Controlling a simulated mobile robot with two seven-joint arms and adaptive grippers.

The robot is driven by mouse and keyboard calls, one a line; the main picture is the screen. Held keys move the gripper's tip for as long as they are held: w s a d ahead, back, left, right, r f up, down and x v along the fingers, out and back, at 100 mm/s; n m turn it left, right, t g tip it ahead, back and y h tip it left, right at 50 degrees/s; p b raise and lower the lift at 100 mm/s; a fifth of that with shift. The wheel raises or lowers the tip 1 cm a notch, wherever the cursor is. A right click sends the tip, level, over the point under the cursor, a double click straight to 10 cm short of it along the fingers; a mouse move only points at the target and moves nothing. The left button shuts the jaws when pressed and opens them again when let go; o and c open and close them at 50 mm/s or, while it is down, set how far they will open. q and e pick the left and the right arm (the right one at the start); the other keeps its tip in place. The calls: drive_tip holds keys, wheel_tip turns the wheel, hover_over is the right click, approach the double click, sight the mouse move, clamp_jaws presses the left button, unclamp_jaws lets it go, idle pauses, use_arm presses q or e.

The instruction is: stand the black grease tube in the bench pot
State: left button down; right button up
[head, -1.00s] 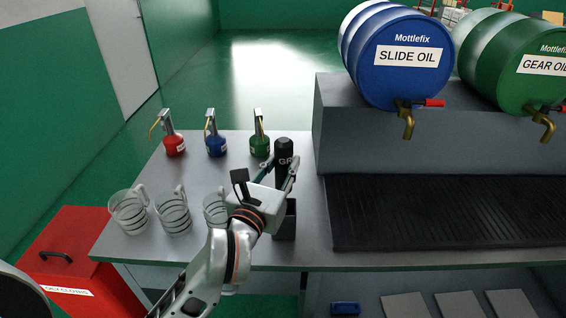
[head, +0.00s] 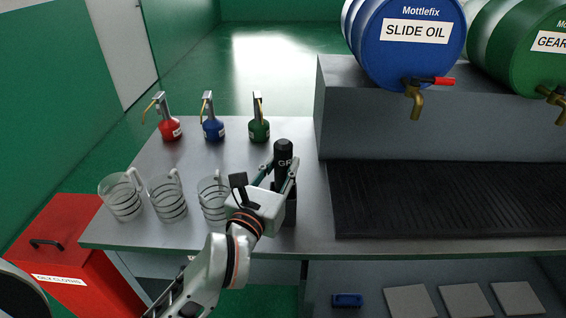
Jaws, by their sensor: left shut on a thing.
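The black grease tube (head: 284,152) is upright near the front edge of the bench, its lettering partly showing. My left gripper (head: 281,174) is shut on it, with one finger on each side. The dark bench pot (head: 291,209) stands directly below the tube, partly hidden by the gripper. The tube's lower end is hidden behind the gripper, so I cannot tell whether it is inside the pot. My right gripper is not in view.
Several clear measuring jugs (head: 168,197) stand left of the gripper, the nearest close to it. Red, blue and green oil cans (head: 213,131) stand behind. A black ribbed drip tray (head: 440,200) and oil drums (head: 400,60) are on the right.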

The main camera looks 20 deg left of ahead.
use_arm(q)
drive_tip(key=shift+f, duration=0.35)
drive_tip(key=c, duration=1.6)
unclamp_jaws()
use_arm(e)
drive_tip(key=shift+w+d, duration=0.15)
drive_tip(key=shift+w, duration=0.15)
use_arm(q)
drive_tip(key=shift+s+f, duration=0.1)
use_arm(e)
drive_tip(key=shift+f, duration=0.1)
use_arm(q)
drive_tip(key=s, duration=0.7)
drive_tip(key=shift+s+a, duration=0.2)
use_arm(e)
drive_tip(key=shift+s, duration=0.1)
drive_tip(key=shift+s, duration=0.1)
